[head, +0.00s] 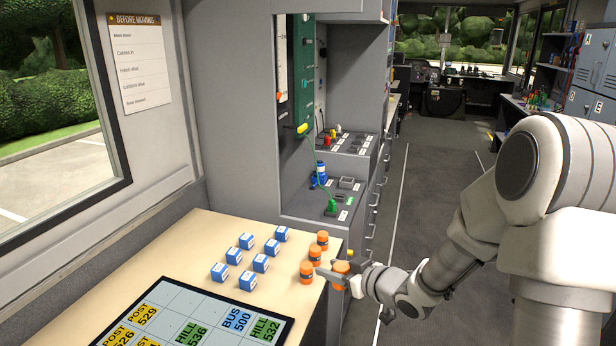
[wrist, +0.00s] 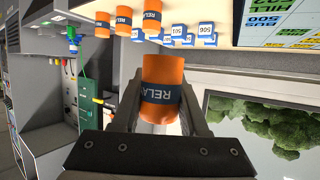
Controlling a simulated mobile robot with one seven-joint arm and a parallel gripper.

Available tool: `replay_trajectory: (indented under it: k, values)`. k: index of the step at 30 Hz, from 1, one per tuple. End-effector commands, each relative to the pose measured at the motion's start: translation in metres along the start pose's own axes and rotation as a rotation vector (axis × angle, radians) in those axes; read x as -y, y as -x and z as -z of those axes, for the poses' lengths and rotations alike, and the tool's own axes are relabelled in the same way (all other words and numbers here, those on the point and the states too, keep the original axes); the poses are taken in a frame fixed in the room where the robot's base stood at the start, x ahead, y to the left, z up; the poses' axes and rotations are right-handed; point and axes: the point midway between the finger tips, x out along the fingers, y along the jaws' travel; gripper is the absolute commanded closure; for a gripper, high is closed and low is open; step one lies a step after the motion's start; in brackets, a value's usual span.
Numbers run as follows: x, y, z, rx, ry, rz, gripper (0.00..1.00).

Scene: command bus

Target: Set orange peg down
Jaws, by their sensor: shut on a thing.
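My gripper (head: 345,279) is at the right edge of the light wooden table (head: 218,225) in the head view. It is shut on an orange peg (head: 341,267) with a dark blue band, partly hidden by the fingers. In the wrist view, the held orange peg (wrist: 162,72) stands between both fingers (wrist: 160,108), its band lettered RELAY upside down. Three similar orange pegs stand in a row on the table: the far peg (head: 322,240), the middle peg (head: 315,255) and the near peg (head: 306,273). The held peg is apart from them, to the right of the near one.
Several white and blue blocks (head: 246,241) stand left of the pegs. A grey cabinet (head: 345,210) with colored plugs stands behind the table. The aisle floor (head: 430,180) at right is clear.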

Motion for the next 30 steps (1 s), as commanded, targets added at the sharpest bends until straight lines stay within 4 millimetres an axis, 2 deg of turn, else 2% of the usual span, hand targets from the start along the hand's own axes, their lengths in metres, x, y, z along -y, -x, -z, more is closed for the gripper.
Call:
replay_trajectory:
  k: [4,10,21,30]
  values:
    - [-0.003,0.002,0.011,0.001,-0.031,-0.073,1.00]
    - [-0.015,0.009,0.016,0.002,-0.092,-0.219,1.00]
    - [-0.045,0.041,-0.001,0.005,-0.213,-0.514,1.00]
    - [-0.055,0.058,-0.013,0.000,-0.254,-0.615,1.00]
